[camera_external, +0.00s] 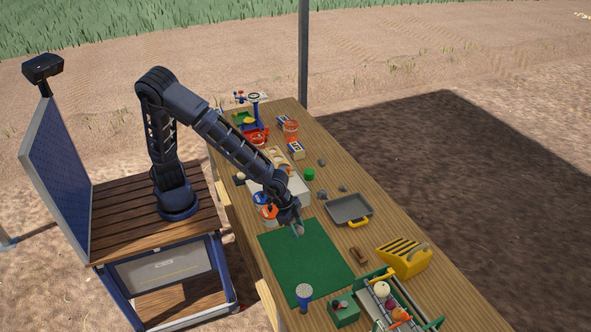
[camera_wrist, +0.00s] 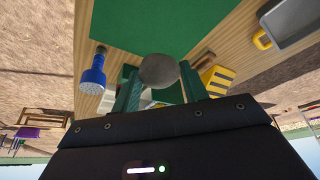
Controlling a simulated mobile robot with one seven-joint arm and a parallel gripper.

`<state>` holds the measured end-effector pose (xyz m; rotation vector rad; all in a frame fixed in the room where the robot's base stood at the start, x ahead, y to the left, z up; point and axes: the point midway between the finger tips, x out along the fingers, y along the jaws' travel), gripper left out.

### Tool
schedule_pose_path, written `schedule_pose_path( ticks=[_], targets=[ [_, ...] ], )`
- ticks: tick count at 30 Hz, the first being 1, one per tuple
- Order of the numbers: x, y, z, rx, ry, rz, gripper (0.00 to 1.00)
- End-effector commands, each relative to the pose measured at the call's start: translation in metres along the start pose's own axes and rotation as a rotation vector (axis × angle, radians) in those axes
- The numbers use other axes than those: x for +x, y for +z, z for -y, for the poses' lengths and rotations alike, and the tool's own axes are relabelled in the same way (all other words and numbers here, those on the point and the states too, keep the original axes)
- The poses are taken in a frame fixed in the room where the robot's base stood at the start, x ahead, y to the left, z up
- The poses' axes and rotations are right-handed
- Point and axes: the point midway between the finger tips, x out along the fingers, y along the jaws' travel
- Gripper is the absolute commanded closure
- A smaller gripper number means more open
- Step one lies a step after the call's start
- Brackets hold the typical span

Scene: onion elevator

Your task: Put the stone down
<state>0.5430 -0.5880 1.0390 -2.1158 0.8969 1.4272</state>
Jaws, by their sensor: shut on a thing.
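My gripper (camera_external: 297,228) is over the far edge of the green mat (camera_external: 300,262). It is shut on a grey stone (camera_wrist: 158,70), which shows between the two green fingers in the wrist view. The stone is rounded and hides the fingertips in part. In the outside view the stone shows only as a small pale spot at the gripper's tip. I cannot tell exactly how far it is above the table. The green mat also shows in the wrist view (camera_wrist: 150,25).
A grey tray (camera_external: 349,208) with a yellow handle stands right of my gripper. Small grey stones (camera_external: 322,196) lie behind it. A yellow slotted block (camera_external: 404,257), a blue-and-white shaker (camera_external: 304,293) and a green rack with vegetables (camera_external: 397,300) stand nearer. Most of the mat is bare.

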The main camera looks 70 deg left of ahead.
Motion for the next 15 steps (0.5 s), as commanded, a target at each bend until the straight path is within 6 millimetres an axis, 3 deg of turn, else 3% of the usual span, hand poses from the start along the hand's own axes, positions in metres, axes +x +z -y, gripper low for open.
schedule_pose_path(
  ticks=[3, 7, 15],
  targets=[
    [-0.001, 0.000, -0.017, -0.001, 0.002, -0.007, 0.85],
    [0.006, 0.004, -0.024, -0.003, 0.002, -0.008, 0.85],
    [0.057, 0.025, -0.022, -0.007, 0.000, -0.005, 0.85]
  ],
)
